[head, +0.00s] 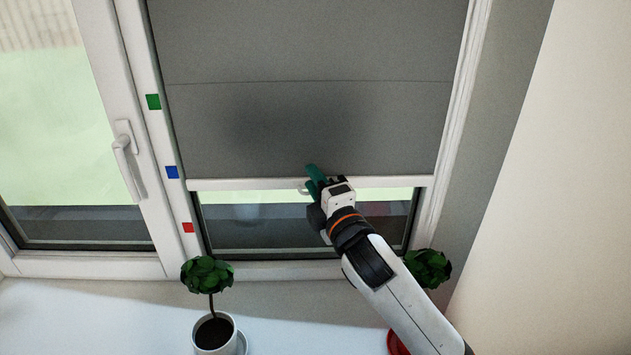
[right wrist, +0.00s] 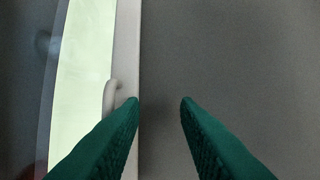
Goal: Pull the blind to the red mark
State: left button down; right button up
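The grey blind (head: 300,110) hangs partway down the window. Its white bottom bar (head: 240,184) is slightly below the blue mark (head: 172,172) and above the red mark (head: 188,227) on the frame. A small pale loop handle (head: 302,189) sits at the bar's lower edge; it also shows in the right wrist view (right wrist: 109,95). My right gripper (head: 315,176) is at the bar beside the handle. In the right wrist view its green fingers (right wrist: 159,102) are apart, with grey blind between them. One finger overlaps the bar next to the handle; contact is unclear. My left gripper is out of view.
A green mark (head: 153,101) is higher on the frame. A potted plant (head: 207,274) stands on the white sill (head: 110,315); another plant (head: 428,267) is partly behind my right arm. A window handle (head: 124,160) projects at the left.

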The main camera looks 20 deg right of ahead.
jog(key=shift+s, duration=0.1)
grip_shut()
jog(key=c, duration=0.6)
grip_release()
jog(key=o, duration=0.6)
jog(key=s+d+f+b, duration=0.1)
jog(key=s+b, duration=0.1)
jog(key=s, duration=1)
jog(key=shift+d+f, duration=0.15)
jog(key=shift+d, duration=0.05)
jog(key=shift+w+f, duration=0.1)
jog(key=shift+w, duration=0.05)
